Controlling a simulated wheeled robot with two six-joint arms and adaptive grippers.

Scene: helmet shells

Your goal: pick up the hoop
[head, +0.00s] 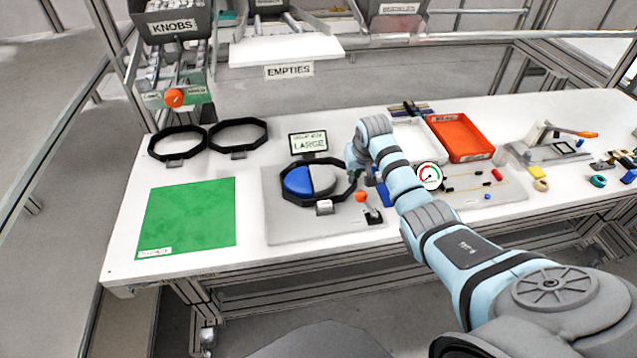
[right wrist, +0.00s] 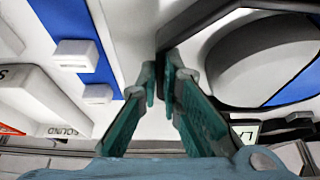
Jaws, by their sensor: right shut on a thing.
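A black octagonal hoop (head: 340,192) lies around a blue and grey helmet shell (head: 310,180) on a grey fixture board (head: 285,232). My right gripper (head: 352,168) is at the right side of this hoop. In the right wrist view, its teal fingers (right wrist: 162,85) are shut on the dark hoop wall (right wrist: 200,22), with the grey and blue shell (right wrist: 265,60) to the right. Two more black hoops lie at the table's back left, one at the far left (head: 152,146) and one beside it (head: 210,138). My left gripper is not in view.
A sign reading LARGE (head: 309,143) stands behind the fixture. A green mat (head: 188,215) lies clear at the left. An orange tray (head: 462,137) and a white tray (head: 415,142) are behind my right arm. Small parts and a lever press (head: 550,145) are at right.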

